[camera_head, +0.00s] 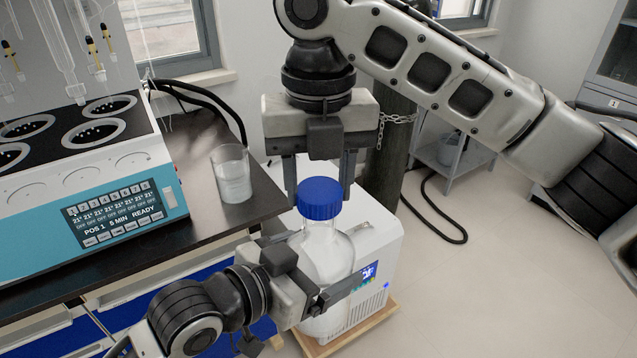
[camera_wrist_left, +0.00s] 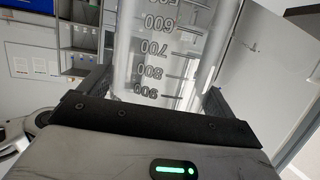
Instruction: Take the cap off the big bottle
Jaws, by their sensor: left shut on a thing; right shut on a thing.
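The big bottle (camera_head: 326,250) is clear glass with a blue screw cap (camera_head: 319,198) on its neck. It stands upright in front of the white box. My left gripper (camera_head: 332,262) is shut around the bottle's body from the lower left. In the left wrist view the bottle's glass (camera_wrist_left: 165,50) with its volume marks stands between the fingers. My right gripper (camera_head: 319,188) points straight down from above, its two fingers on either side of the cap, shut on it. The cap sits on the bottle's neck. The far side of the bottle is hidden.
A teal distiller machine (camera_head: 110,215) with a display stands on the dark bench (camera_head: 260,195) at left. A glass beaker (camera_head: 233,175) stands near the bench's edge. A white box-shaped device (camera_head: 385,240) is behind the bottle, on a wooden board (camera_head: 375,320). Open floor lies at right.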

